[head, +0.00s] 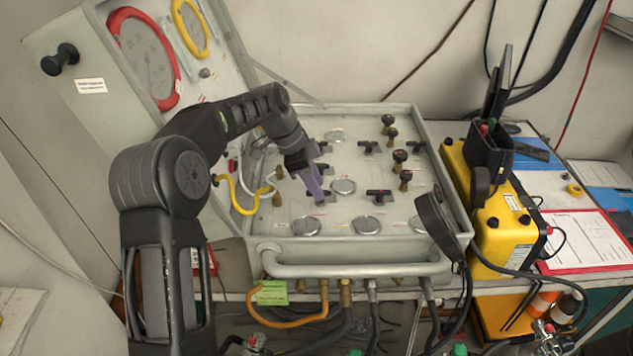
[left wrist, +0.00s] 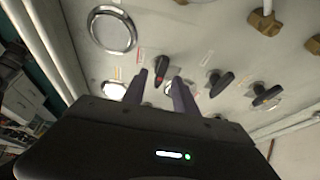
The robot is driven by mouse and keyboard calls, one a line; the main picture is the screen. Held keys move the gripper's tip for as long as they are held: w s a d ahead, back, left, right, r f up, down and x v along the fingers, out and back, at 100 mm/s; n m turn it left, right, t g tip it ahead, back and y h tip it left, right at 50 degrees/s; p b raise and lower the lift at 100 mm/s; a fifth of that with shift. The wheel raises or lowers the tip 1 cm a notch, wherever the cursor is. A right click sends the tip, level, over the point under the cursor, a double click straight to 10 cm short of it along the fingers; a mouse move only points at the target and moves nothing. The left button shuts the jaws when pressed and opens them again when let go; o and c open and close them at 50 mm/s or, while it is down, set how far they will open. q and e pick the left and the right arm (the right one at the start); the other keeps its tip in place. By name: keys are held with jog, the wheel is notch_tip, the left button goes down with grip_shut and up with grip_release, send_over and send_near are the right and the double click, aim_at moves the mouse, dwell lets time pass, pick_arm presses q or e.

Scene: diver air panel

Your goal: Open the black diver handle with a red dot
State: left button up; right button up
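The black diver handle with a red dot (left wrist: 161,68) shows in the left wrist view, mounted on the light grey panel (left wrist: 180,40). The red dot is on its near end. My left gripper (left wrist: 158,92) is open, with one finger on each side of this handle's near end; I cannot tell whether they touch it. In the head view my left gripper (head: 317,193) reaches down to the panel (head: 350,150) from the upper left, and its fingers partly hide the handle there. My right gripper is not in view.
Other black handles stand near, one to the right (head: 379,196) and one behind (head: 369,146). Round gauges (head: 343,187) and black knobs (head: 400,156) also fill the panel. A yellow case (head: 503,240) stands to the right. A raised lid (head: 105,95) is at the left.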

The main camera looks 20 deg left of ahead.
pick_arm(q)
jog(key=shift+d+f, duration=0.1)
jog(key=shift+f, duration=0.2)
grip_shut()
dwell(0.5)
